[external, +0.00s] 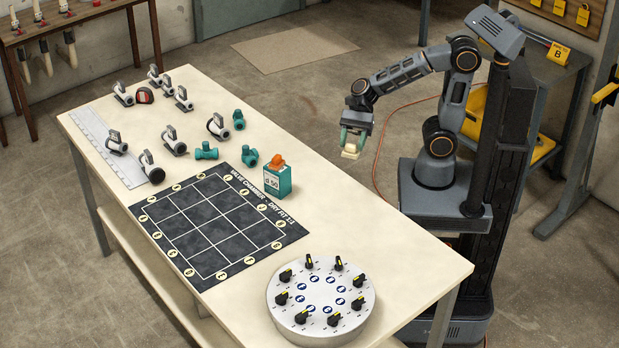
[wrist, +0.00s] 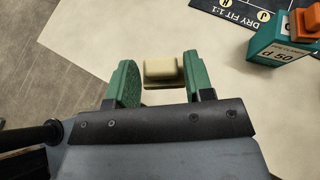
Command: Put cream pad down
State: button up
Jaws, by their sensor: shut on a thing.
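The cream pad (wrist: 161,71) sits between the green fingers of my gripper (wrist: 158,82) in the wrist view. My gripper is shut on it. In the external view the cream pad (external: 350,151) hangs below my gripper (external: 354,140), held in the air near the right long edge of the table (external: 360,235). How far the pad is above the tabletop is hard to tell.
A teal box with an orange top (external: 278,180) stands beside the black grid mat (external: 215,225). A round dial plate (external: 321,292) is at the table's near end. Several grey and teal fittings lie at the far end. The tabletop right of the teal box is clear.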

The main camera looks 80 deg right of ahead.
jog(key=s+a+f+n+g, duration=0.1)
jog(key=s+a+n+g, duration=0.1)
jog(key=s+n+g, duration=0.35)
jog(key=s+a+f+n+g, duration=0.1)
jog(key=s+a+n+g, duration=0.1)
jog(key=s, duration=0.7)
jog(key=shift+h, duration=0.5)
jog(key=w+a+f+b, duration=0.3)
jog(key=w+a+f, duration=0.5)
jog(key=w, duration=0.1)
jog(key=shift+a+f+b, duration=0.3)
jog(key=shift+a+b, duration=0.05)
jog(key=shift+a, duration=0.05)
jog(key=shift+w+a+f, duration=0.15)
jog(key=shift+f, duration=0.2)
jog(key=shift+f+b, duration=0.5)
jog(key=shift+f, duration=1)
jog(key=shift+f, duration=0.1)
